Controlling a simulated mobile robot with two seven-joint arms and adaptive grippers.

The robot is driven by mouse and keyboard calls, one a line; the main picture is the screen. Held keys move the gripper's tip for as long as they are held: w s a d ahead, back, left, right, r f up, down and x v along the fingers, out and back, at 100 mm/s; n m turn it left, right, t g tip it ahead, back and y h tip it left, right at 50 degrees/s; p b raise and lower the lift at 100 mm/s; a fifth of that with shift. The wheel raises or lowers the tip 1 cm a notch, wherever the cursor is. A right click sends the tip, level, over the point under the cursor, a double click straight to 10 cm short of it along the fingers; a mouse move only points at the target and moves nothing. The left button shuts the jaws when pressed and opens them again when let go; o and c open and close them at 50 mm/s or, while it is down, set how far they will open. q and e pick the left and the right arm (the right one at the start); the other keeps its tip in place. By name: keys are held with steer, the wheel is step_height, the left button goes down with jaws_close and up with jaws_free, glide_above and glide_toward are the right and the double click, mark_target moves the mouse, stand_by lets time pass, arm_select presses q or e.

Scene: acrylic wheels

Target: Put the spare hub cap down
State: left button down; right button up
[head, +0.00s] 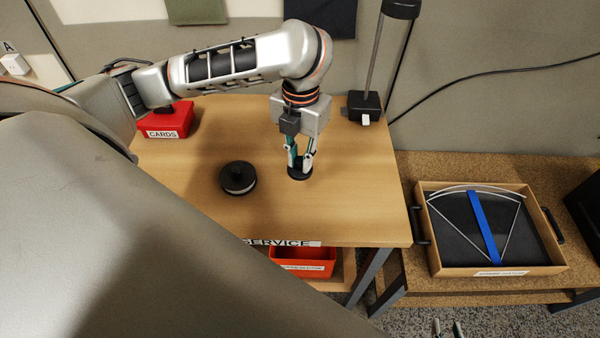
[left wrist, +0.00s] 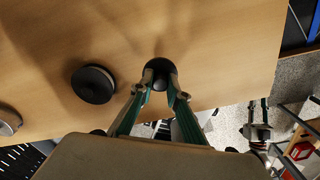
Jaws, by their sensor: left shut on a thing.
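My left gripper (head: 299,164) points down over the wooden table (head: 350,215), near its right end. It is shut on the spare hub cap (head: 299,175), a small dark round piece at table-top height; I cannot tell whether it touches the wood. In the left wrist view the hub cap (left wrist: 160,72) sits between the fingertips, partly covered by them. My right gripper (head: 447,328) shows only as two separated fingertips at the bottom edge of the head view, empty and away from the table.
A black round piece with a knob (head: 238,178) stands left of the hub cap, with bare wood between. A red CARDS box (head: 170,121) and a lamp base (head: 364,107) stand behind. A tray (head: 447,271) with a blue strip (head: 484,227) sits on the lower bench at right.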

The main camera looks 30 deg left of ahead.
mark_target(300, 171)
arm_select(q)
steer(key=shift+f, duration=0.7)
step_height(300, 171, down, 2)
steer(key=shift+f+b, duration=0.2)
steer(key=shift+b, duration=0.35)
steer(key=shift+f, duration=0.5)
arm_select(e)
steer(key=shift+s+d+f, duration=0.1)
steer(key=shift+s+f, duration=0.05)
steer(key=shift+f, duration=0.5)
steer(key=shift+s+d+f, duration=0.1)
steer(key=shift+f, duration=0.5)
steer(key=shift+r, duration=0.1)
arm_select(q)
steer(key=c, duration=2)
jaws_free()
steer(key=shift+c, duration=0.2)
steer(key=shift+o, duration=0.4)
arm_select(e)
steer(key=shift+w+r, duration=0.15)
steer(key=shift+r, duration=0.05)
